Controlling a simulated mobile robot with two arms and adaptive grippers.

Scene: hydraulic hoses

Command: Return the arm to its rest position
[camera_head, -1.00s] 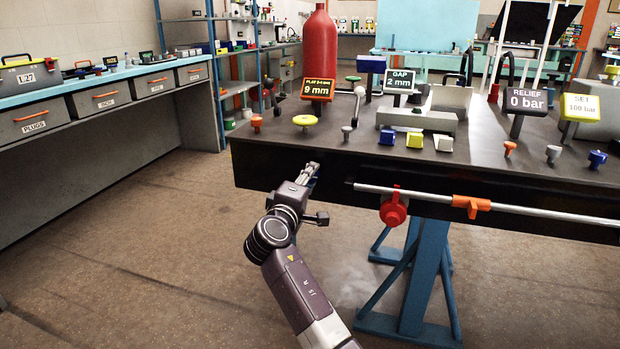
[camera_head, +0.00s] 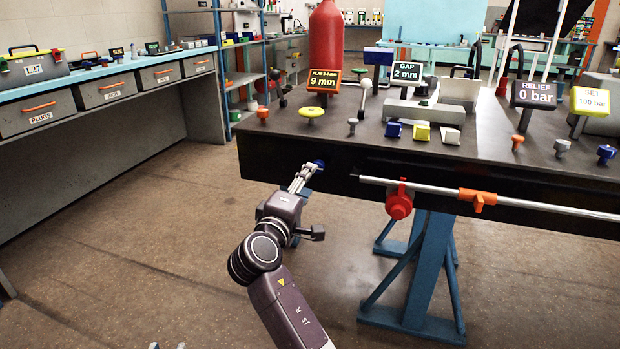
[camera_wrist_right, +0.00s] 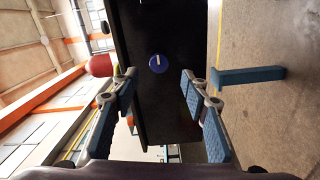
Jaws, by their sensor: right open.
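My right gripper (camera_head: 301,180) reaches in from below toward the bench's dark front face in the head view. In the right wrist view its two fingers (camera_wrist_right: 160,98) are wide apart with nothing between them. A round blue knob with a white mark (camera_wrist_right: 158,64) sits on the black face beyond the fingertips, apart from them. The knob (camera_head: 319,164) also shows just past the fingers in the head view. Two small tips at the bottom edge of the head view may belong to my left gripper (camera_head: 168,346); almost all of it is out of frame.
The dark bench (camera_head: 420,172) fills the right side. A metal rail (camera_head: 540,205) with a red knob (camera_head: 399,203) and an orange handle (camera_head: 477,199) runs along its front. A blue stand (camera_head: 424,270) is below. The floor (camera_head: 130,260) at left is clear.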

